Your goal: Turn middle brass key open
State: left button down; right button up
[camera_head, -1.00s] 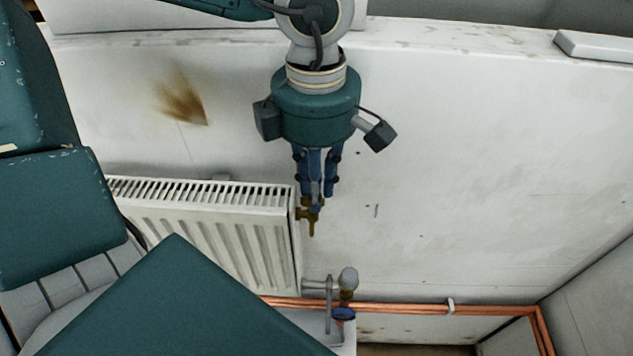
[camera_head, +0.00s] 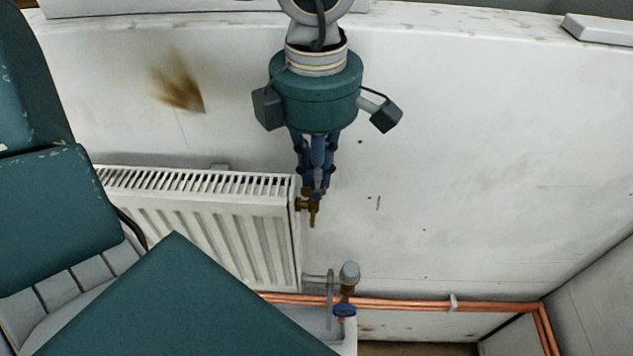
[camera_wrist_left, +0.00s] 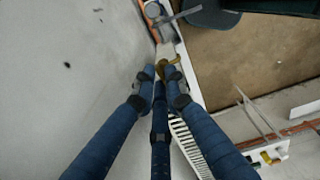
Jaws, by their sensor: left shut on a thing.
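A small brass key (camera_head: 312,217) sits on a brass fitting at the right end of the white radiator. My left gripper (camera_head: 316,188), with blue fingers, points down from above and is shut on the top of the key. The fingertips hide that part of it. The key's lower end hangs free below them, pointing down. In the left wrist view the brass key (camera_wrist_left: 169,56) shows between and just past the tips of the left gripper (camera_wrist_left: 163,76). My right gripper is not in view.
The ribbed radiator (camera_head: 195,225) stands against the white wall, left of the key. Below are a grey-capped valve (camera_head: 349,273), a blue knob (camera_head: 345,310) and copper pipes (camera_head: 400,304). The wall to the right is mostly clear.

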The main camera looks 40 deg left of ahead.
pick_arm(q)
jog(key=n+b, duration=0.2)
jog(key=b, duration=0.1)
jog(key=n+b, duration=0.3)
jog(key=shift+a+f, duration=0.15)
jog(key=shift+f, duration=0.05)
jog(key=n+b, duration=0.2)
jog(key=shift+r+n, duration=0.1)
jog(key=shift+n, duration=0.3)
jog(key=shift+s+a+r+n+b, duration=0.1)
jog(key=shift+n+b, duration=0.8)
jog(key=shift+n, duration=0.6)
jog(key=c, duration=2.1)
grip_release()
notch_tip(320, 180, up, 12)
jog(key=shift+r, duration=0.1)
